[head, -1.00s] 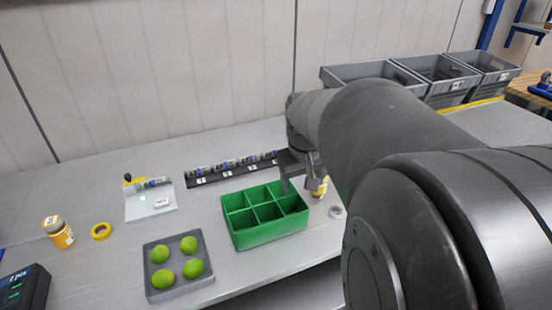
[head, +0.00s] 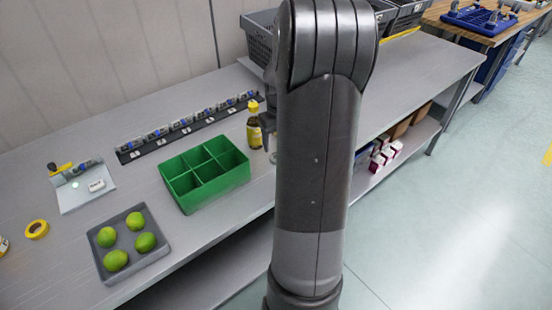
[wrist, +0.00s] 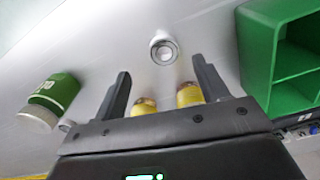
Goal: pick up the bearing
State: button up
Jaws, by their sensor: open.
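The bearing (wrist: 163,50) is a small silver ring lying on the grey table. In the wrist view it sits just ahead of my gripper (wrist: 161,66), roughly centred between its two fingertips. My gripper is open, with a wide gap between the fingers and nothing clasped. In the head view my arm covers most of the gripper, and only a sliver of the bearing (head: 273,158) shows beside the arm, right of the green divided box (head: 205,193).
A grey tray of limes (head: 160,258) is at the table's front.

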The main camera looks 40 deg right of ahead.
jog(key=shift+w+a+f, duration=0.15)
jog(key=shift+f, duration=1.4)
jog(key=shift+w+a+f, duration=0.1)
jog(key=shift+w+f, duration=0.05)
jog(key=shift+f, duration=1.4)
jog(key=shift+c, duration=0.4)
jog(key=c, duration=1)
